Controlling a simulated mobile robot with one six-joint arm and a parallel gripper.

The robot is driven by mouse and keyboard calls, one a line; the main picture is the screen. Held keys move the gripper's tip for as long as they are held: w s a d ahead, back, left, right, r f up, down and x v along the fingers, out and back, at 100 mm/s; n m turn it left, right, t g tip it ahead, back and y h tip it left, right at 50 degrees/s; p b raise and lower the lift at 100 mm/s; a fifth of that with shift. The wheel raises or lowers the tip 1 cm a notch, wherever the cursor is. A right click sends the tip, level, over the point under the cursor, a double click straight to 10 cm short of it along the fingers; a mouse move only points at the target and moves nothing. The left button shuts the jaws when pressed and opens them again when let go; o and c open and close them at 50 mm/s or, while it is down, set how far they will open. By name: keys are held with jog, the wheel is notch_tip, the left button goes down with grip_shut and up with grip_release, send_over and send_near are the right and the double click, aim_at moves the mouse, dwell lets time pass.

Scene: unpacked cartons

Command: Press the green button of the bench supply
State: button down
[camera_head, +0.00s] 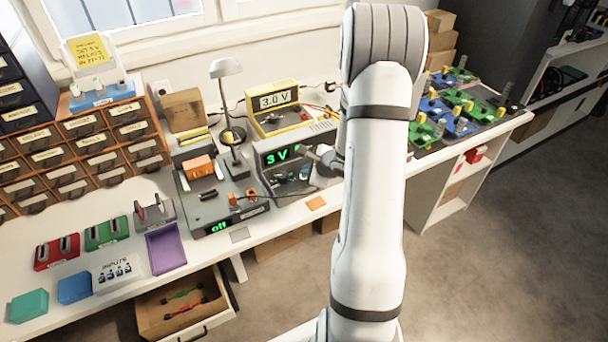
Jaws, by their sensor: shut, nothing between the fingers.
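The bench supply (263,163) is a grey box on the workbench, left of my arm, with a green "3 V" on its display. My gripper (306,152) is shut and empty. Its tip is at the right part of the supply's front, just right of the display; I cannot tell whether it touches. I cannot make out the green button; my gripper and arm cover the right part of the front.
A yellow meter (292,119) reading 3.0 V stands behind the supply. A grey unit (200,222) showing "off" and a desk lamp (226,69) stand to its left. A drawer (180,303) is open below the bench. Coloured parts (460,100) fill the bench right of my arm.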

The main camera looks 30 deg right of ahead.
jog(key=shift+r, duration=0.45)
notch_tip(320, 180, up, 6)
jog(key=p, duration=0.3)
jog(key=shift+p, duration=0.35)
